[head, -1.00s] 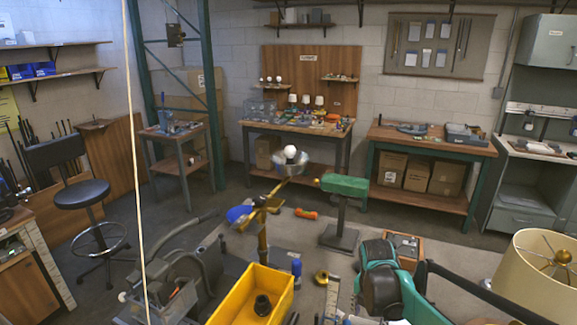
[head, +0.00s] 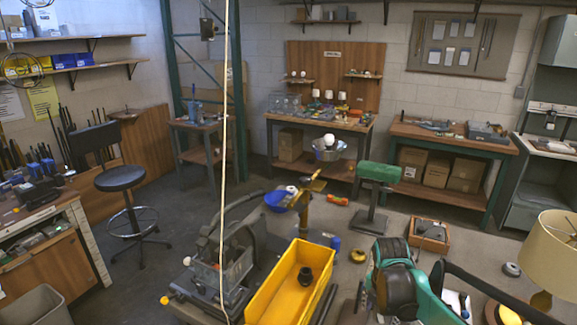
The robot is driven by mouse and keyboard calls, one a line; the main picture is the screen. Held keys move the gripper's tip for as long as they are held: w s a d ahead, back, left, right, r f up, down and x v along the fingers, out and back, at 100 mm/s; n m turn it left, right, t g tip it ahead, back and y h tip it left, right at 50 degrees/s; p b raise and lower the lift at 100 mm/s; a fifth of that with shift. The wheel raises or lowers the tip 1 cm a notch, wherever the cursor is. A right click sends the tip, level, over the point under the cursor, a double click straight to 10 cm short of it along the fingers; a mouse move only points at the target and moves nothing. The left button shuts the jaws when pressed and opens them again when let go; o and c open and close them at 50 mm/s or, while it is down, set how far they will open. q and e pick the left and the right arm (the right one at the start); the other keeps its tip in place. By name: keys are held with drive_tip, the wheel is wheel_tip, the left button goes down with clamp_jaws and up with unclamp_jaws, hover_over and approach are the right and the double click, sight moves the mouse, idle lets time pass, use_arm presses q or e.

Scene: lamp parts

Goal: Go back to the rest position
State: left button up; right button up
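Neither of my grippers can be made out in the head view. The lamp parts around here include a cream drum lampshade (head: 553,255) at the right edge and a blue bowl (head: 278,202) beside a brass-coloured upright piece (head: 303,206). A shiny metal bowl (head: 330,152) with a white ball shows in front of the back workbench. A thin pale cord (head: 226,130) hangs down through the view.
A grey machine (head: 225,275) and a teal-and-black machine (head: 390,280) flank the bin. A green-topped stand (head: 380,173) is behind. A black stool (head: 120,179) stands left. Workbenches (head: 450,143) line the back wall. Dark floor between stool and grey machine looks clear.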

use_arm(q)
drive_tip(key=shift+w+d, duration=0.25)
drive_tip(key=shift+d, duration=0.05)
use_arm(e)
drive_tip(key=s+a+r+m+t, duration=0.1)
drive_tip(key=s+a+m+t, duration=0.2)
drive_tip(key=s+m, duration=0.5)
drive_tip(key=s+a+r+m+t+y, duration=0.1)
drive_tip(key=s+m, duration=0.7)
drive_tip(key=m, duration=1)
drive_tip(key=shift+s+a+r+t, duration=0.15)
drive_tip(key=shift+a+r+t, duration=0.55)
drive_tip(key=shift+a+t, duration=0.2)
